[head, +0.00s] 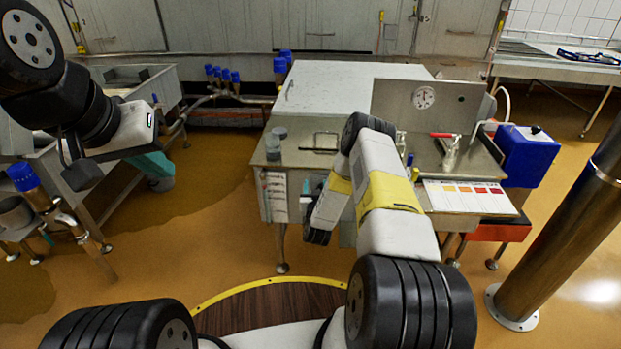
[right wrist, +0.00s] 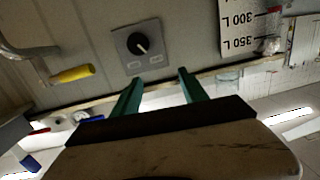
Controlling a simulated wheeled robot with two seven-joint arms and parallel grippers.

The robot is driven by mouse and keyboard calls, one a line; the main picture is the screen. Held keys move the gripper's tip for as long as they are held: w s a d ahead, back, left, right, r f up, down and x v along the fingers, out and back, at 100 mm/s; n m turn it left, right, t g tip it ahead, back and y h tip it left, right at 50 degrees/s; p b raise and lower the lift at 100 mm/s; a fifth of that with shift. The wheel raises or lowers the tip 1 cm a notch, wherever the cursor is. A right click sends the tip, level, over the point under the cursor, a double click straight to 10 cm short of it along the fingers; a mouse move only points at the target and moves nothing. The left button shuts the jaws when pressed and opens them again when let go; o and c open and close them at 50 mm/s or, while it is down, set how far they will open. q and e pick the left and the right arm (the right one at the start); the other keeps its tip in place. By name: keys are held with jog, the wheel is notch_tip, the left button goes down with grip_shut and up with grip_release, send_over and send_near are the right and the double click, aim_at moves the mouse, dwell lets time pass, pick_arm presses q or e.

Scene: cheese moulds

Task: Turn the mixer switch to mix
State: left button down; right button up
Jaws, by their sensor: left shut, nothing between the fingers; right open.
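The mixer switch (right wrist: 138,43) is a round black knob on a grey square plate in the right wrist view. Its white mark points to the lower right, towards the right one of two small labels that I cannot read. My right gripper (right wrist: 156,76) is open, with its two green fingers apart. Their tips are just below the plate in the picture, with nothing between them.
A yellow-handled lever (right wrist: 70,74) is left of the switch, and a litre scale (right wrist: 248,28) is to its right. The head view shows a steel bench (head: 300,150) with a gauge (head: 424,97), a blue box (head: 524,152) and a steel post (head: 570,230). Open floor lies left of the bench.

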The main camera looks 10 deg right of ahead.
aim_at(321, 188)
jog(key=s+f+h, duration=0.2)
jog(key=s+f, duration=0.3)
jog(key=x, duration=0.8)
jog(key=shift+m+t, duration=0.3)
jog(key=shift+m, duration=0.1)
jog(key=shift+d, duration=0.1)
grip_shut()
